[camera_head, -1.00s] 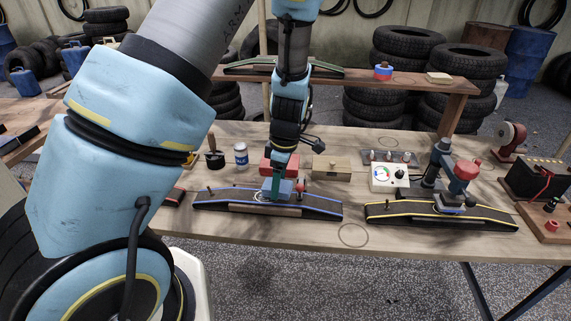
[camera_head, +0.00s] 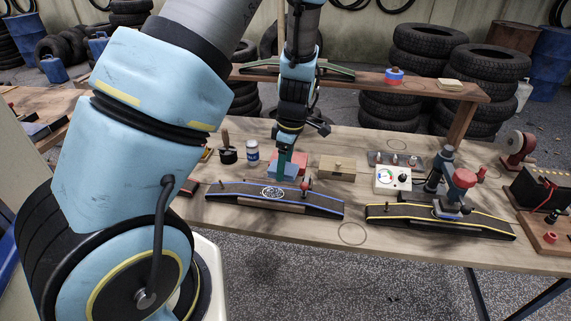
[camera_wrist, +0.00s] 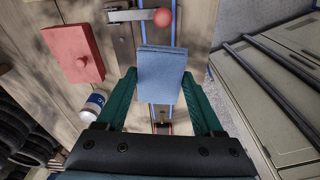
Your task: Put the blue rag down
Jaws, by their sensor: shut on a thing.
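The blue rag (camera_wrist: 162,75) is a folded grey-blue block between the green fingers of my gripper (camera_wrist: 165,90) in the wrist view. My gripper is shut on it. In the head view, my gripper (camera_head: 287,166) holds the rag (camera_head: 283,172) just behind the blue-edged black ramp (camera_head: 235,200), in front of the red box (camera_head: 301,160). The rag's underside is hidden, and I cannot tell its exact height over the bench. A white patterned oval (camera_head: 272,192) shows on the ramp's top.
The wooden bench (camera_head: 300,227) also holds a tan box (camera_head: 337,168), a gauge box (camera_head: 392,180), a yellow-edged ramp (camera_head: 400,213) and a white jar (camera_head: 252,151). Bare wood with a drawn circle (camera_head: 352,233) lies between the ramps at the front. A raised shelf (camera_head: 420,86) stands behind.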

